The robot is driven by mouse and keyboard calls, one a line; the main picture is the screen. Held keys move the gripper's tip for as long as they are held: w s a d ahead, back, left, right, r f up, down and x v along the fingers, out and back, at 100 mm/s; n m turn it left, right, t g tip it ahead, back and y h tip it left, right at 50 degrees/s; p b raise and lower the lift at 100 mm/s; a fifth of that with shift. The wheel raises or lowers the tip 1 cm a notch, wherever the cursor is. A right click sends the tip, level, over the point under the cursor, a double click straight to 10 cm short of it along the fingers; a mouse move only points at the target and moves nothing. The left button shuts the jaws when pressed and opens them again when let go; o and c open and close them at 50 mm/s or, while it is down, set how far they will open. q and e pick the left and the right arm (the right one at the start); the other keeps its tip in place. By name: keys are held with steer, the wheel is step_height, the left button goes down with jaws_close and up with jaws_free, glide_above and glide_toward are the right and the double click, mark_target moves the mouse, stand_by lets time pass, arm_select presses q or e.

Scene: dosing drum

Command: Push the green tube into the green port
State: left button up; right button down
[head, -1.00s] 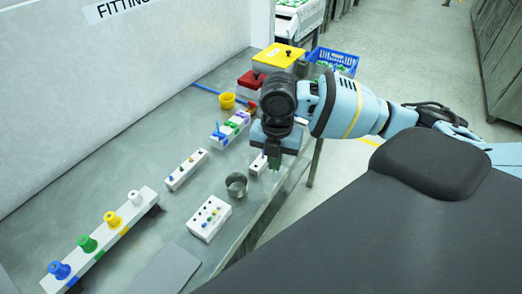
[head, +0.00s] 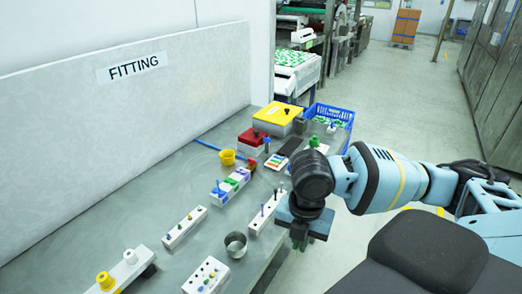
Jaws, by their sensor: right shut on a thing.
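My right gripper (head: 304,228) is over the right front edge of the bench, pointing down. The white rail (head: 128,272) at lower left carries a yellow fitting (head: 105,281) and a white fitting (head: 130,256). The rail is cut off by the lower edge, and no green fitting on it shows now. I cannot pick out the green port for certain. My left gripper is out of view.
A metal cup (head: 236,245), a holed white block (head: 207,275) and white racks (head: 185,228) (head: 266,213) stand on the bench (head: 160,195). A yellow cup (head: 227,157), red box (head: 252,139), yellow-lidded box (head: 278,113) and blue crate (head: 346,115) are farther back.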

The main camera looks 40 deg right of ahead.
steer(key=w+a+r+m, duration=0.1)
steer(key=a+m, duration=0.4)
steer(key=m, duration=0.7)
steer(key=w+a+r+m, duration=0.1)
steer(key=w+a+m, duration=0.3)
steer(key=m, duration=0.8)
steer(key=shift+a, duration=0.45)
steer(key=shift+a, duration=0.1)
